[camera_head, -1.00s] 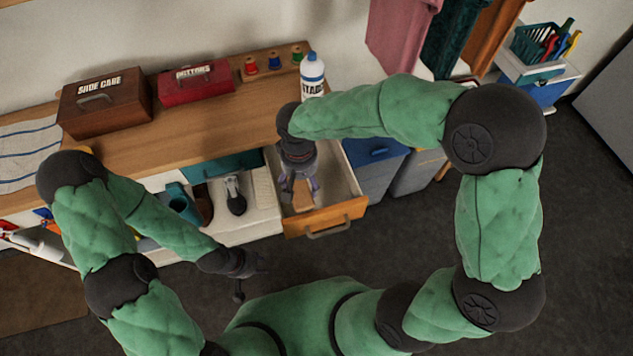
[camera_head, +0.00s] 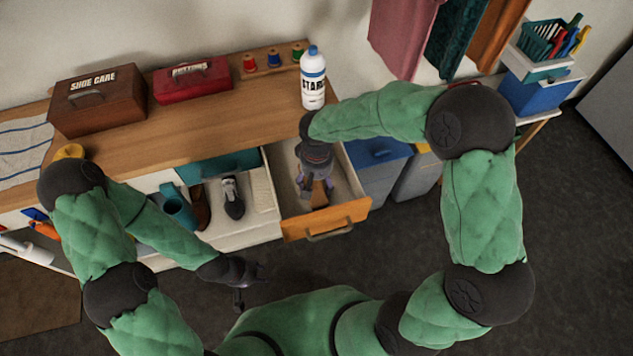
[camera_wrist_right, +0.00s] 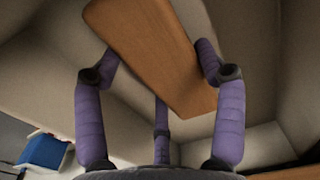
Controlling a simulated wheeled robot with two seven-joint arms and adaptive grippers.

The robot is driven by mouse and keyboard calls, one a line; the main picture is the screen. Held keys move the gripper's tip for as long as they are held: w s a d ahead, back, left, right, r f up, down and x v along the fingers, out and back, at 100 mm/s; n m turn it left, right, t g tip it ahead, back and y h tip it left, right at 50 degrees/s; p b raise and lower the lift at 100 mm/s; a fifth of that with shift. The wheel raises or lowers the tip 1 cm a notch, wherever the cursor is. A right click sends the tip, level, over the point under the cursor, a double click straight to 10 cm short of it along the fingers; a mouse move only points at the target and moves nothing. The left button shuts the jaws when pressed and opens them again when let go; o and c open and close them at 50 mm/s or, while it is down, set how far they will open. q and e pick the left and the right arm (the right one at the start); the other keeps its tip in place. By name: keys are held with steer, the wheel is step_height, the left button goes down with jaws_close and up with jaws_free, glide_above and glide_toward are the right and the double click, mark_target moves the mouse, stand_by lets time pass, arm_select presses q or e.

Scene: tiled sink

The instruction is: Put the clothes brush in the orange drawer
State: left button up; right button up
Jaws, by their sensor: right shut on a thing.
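The orange drawer (camera_head: 331,219) is pulled open under the right part of the wooden counter. My right gripper (camera_head: 316,185) is inside its opening and points down. It is shut on the clothes brush (camera_head: 320,198), whose wooden body also shows in the right wrist view (camera_wrist_right: 150,42) between the purple fingers (camera_wrist_right: 157,72). The drawer walls surround the brush there; I cannot tell whether it touches the drawer bottom. The bristles are hidden. My left gripper (camera_head: 250,284) is open and empty, low in front of the shelves, away from the drawer.
A starch bottle (camera_head: 313,82) stands on the counter (camera_head: 215,125) just behind the drawer. A brown shoe care box (camera_head: 97,100) and a red buttons box (camera_head: 193,80) stand farther left. Shoes (camera_head: 233,203) lie left of the drawer. Blue bins (camera_head: 377,160) stand to its right.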

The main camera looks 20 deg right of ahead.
mark_target(316, 182)
steer(key=shift+r, duration=0.1)
steer(key=o, duration=1.2)
step_height(316, 182, up, 12)
steer(key=p, duration=0.4)
